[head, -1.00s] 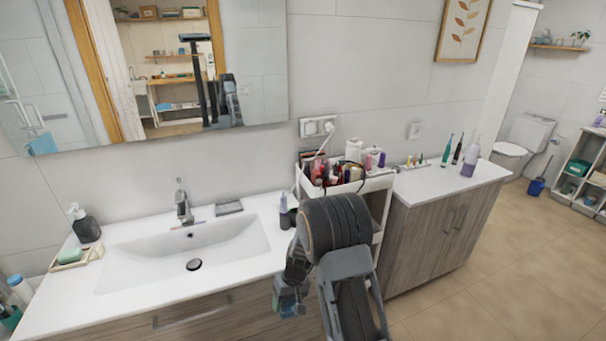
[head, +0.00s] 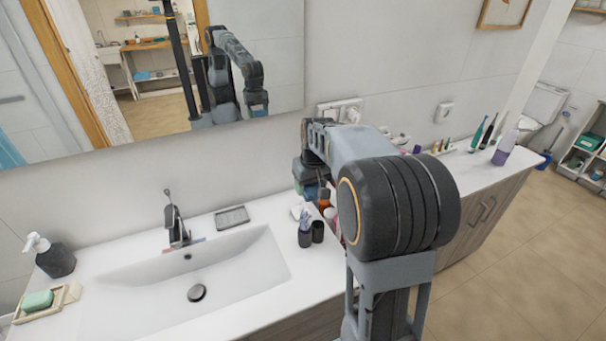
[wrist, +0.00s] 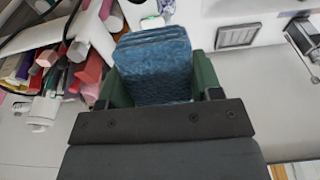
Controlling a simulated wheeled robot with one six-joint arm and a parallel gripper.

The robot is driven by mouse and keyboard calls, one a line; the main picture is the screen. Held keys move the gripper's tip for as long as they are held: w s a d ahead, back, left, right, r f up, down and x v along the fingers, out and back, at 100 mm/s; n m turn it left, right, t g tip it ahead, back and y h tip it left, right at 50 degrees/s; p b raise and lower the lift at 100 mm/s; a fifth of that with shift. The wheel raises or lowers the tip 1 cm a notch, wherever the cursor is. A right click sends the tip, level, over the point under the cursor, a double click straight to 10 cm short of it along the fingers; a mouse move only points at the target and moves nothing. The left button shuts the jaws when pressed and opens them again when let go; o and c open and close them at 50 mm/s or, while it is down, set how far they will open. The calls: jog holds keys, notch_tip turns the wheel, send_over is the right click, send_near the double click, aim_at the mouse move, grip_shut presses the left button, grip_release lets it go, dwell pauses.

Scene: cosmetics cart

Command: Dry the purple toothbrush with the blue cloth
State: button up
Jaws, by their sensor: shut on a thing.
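A folded blue cloth (wrist: 155,68) is held between the green fingers of my gripper (wrist: 160,80), which is shut on it. In the head view my gripper (head: 313,185) is above the cart area beside the counter's right end, partly hidden by my arm. A thin pinkish and blue item (head: 185,244), perhaps a toothbrush, lies by the faucet on the basin's back rim. A dark cup (head: 305,238) at the counter's right end holds something pale purple. I cannot tell which of these is the purple toothbrush.
The white sink counter (head: 110,262) has a faucet (head: 176,222), a grey soap dish (head: 232,217) and a dark soap bottle (head: 55,260). Several cosmetics (wrist: 70,65) crowd the cart at the left in the wrist view. The wall and mirror (head: 270,60) stand close behind.

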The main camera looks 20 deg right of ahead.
jog(key=shift+w, duration=0.15)
jog(key=shift+f+b, duration=2.2)
jog(key=shift+f, duration=0.5)
jog(key=shift+f+b, duration=0.55)
jog(key=shift+f, duration=0.15)
jog(key=shift+a, duration=0.15)
